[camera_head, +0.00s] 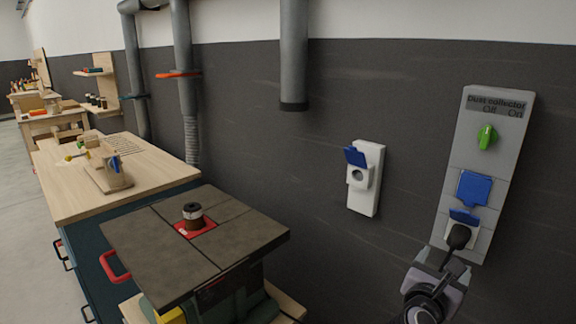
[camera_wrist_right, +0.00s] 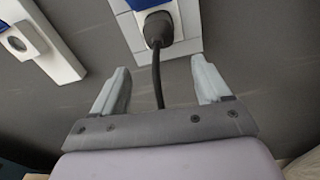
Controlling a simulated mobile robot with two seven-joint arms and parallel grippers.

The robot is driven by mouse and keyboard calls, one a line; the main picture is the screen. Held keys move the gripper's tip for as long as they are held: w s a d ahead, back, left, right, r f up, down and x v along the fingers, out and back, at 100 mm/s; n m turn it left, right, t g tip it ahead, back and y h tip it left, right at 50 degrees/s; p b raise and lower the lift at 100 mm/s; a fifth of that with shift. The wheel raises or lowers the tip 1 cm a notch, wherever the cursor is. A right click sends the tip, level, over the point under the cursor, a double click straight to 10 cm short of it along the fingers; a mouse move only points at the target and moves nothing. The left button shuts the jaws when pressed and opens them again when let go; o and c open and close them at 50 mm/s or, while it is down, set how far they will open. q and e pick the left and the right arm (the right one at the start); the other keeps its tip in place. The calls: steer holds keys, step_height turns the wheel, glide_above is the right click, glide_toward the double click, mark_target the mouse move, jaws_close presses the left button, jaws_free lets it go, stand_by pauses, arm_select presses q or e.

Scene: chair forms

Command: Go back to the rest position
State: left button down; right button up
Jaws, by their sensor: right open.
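My right gripper (camera_head: 442,264) is at the lower right, just below the dust collector panel (camera_head: 494,150) on the dark wall. In the right wrist view its two pale fingers (camera_wrist_right: 161,76) are spread apart, with nothing clamped between them. A black plug (camera_head: 459,237) sits in the panel's lowest socket, under a raised blue cover; it also shows in the right wrist view (camera_wrist_right: 158,29). Its black cord hangs down between the open fingers, and I cannot tell whether it touches them. My left gripper is not in view.
A second wall socket (camera_head: 365,178) with a raised blue cover is left of the panel. A dark-topped machine table (camera_head: 150,245) with a spindle (camera_head: 193,215) stands at lower left. A wooden workbench (camera_head: 75,190) is behind it. Grey pipes (camera_head: 293,60) hang above.

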steer(key=s+a+f+m+y, duration=0.4)
steer(key=f, duration=0.5)
steer(key=s+a+f+m+y, duration=0.3)
steer(key=s+f+y, duration=0.1)
steer(key=f, duration=0.4)
steer(key=s+a+f+m+g+y, duration=0.1)
steer(key=s+a+f+m+y, duration=0.2)
steer(key=s+m, duration=0.4)
steer(key=s+a+f+m+g+y, duration=0.1)
steer(key=s+a+f+m+y, duration=0.2)
steer(key=s+a+f+m, duration=0.2)
steer(key=shift+s+m+y, duration=0.3)
steer(key=shift+s+m, duration=1.5)
steer(key=shift+m, duration=0.5)
steer(key=shift+f, duration=0.1)
